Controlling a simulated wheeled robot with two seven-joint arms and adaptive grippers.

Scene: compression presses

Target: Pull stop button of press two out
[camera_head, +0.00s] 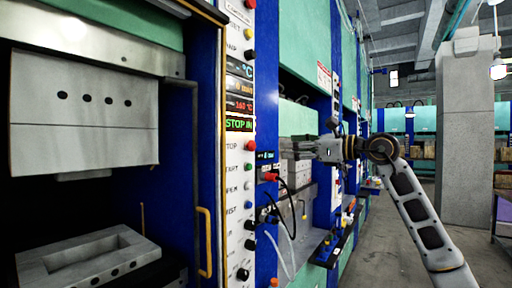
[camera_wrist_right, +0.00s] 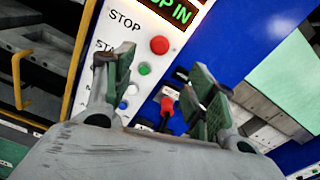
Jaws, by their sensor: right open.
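The red stop button (camera_head: 250,146) sits on the white control panel (camera_head: 238,190) of the near press, beside a label that ends in "TOP". It also shows in the right wrist view (camera_wrist_right: 159,45), beside the word STOP. A green-lit display (camera_head: 239,124) above it reads "STOP IN". My right gripper (camera_head: 287,149) is just right of the panel in the head view. In the wrist view its two fingers (camera_wrist_right: 163,78) are spread apart and empty, with the button seen beyond and between the tips. Nothing touches the button. My left gripper is not in view.
Below the stop button are green, white and blue buttons, then black knobs (camera_head: 243,275). A yellow handle (camera_head: 205,242) stands left of the panel. An open aisle lies at right.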

